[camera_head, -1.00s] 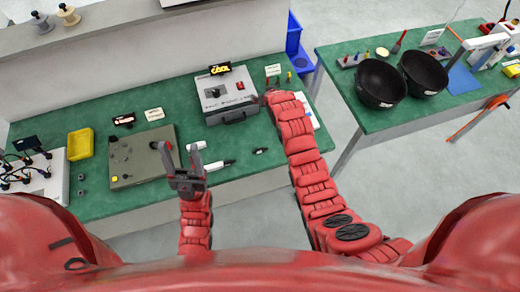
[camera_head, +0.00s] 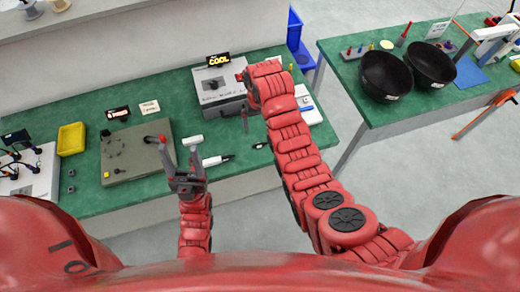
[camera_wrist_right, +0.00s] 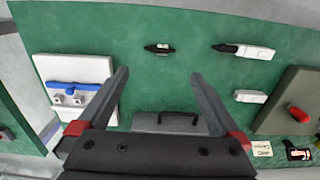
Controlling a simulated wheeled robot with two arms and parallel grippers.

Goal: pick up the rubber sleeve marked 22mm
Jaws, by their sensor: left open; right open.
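No 22mm marking is legible, so I cannot tell for certain which piece is the sleeve. A small dark piece with a pale mark (camera_wrist_right: 160,48) lies on the green bench top, and a bit of it shows in the head view (camera_head: 260,145). My right gripper (camera_wrist_right: 158,80) is open and empty above the bench; the dark piece lies beyond its fingertips, between their lines. In the head view the right gripper (camera_head: 245,118) is partly hidden by its own wrist. My left gripper (camera_head: 182,160) is open and empty, near the bench's front edge.
A white-and-black pen-like item (camera_wrist_right: 243,51) and a white block (camera_wrist_right: 250,96) lie beside the dark piece. A grey box (camera_head: 216,92) with a COOL sign (camera_head: 218,59), a grey-brown panel (camera_head: 130,152) and a white board (camera_wrist_right: 75,88) stand around. Bare green bench surrounds the dark piece.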

